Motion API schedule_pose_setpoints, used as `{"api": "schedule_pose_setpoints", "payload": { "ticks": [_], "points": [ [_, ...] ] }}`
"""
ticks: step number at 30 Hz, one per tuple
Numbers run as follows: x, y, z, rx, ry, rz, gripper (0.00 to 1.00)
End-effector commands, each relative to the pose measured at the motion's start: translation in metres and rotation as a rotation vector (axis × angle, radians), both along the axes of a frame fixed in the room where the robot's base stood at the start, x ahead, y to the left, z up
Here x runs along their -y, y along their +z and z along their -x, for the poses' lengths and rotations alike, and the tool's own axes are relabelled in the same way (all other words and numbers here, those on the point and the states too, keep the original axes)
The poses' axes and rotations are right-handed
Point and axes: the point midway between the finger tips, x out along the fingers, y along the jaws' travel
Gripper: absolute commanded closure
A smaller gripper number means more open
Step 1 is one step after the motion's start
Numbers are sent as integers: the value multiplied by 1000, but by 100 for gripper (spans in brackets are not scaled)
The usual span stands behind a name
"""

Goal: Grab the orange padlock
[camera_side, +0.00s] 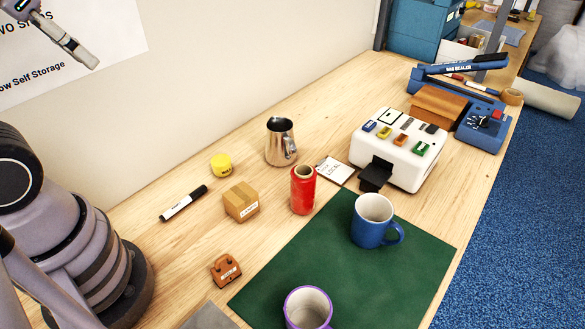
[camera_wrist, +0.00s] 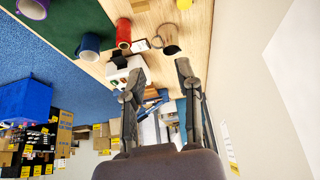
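The orange padlock (camera_side: 226,270), orange-brown with a small pale label, lies on the wooden table in the side view, left of the green mat and close to my arm's base. I do not make it out in the wrist view. My gripper (camera_wrist: 161,68) is open and empty in the wrist view, its two fingers spread apart. In the side view, only part of my gripper shows at the top left, high above the table and well away from the padlock.
The green mat (camera_side: 330,270) holds a blue mug (camera_side: 372,219) and a purple-rimmed mug (camera_side: 308,309). A white machine (camera_side: 398,150) stands farther right.

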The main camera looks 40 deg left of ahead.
Motion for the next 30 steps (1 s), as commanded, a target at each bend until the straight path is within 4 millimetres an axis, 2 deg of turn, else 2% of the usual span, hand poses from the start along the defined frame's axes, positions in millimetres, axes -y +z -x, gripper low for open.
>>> {"api": "schedule_pose_setpoints", "payload": {
  "ticks": [9, 21, 30],
  "points": [
    [0, 0, 0, 0, -1, 0, 67],
    [0, 0, 0, 0, -1, 0, 17],
    [0, 0, 0, -1, 0, 0, 15]
  ]
}}
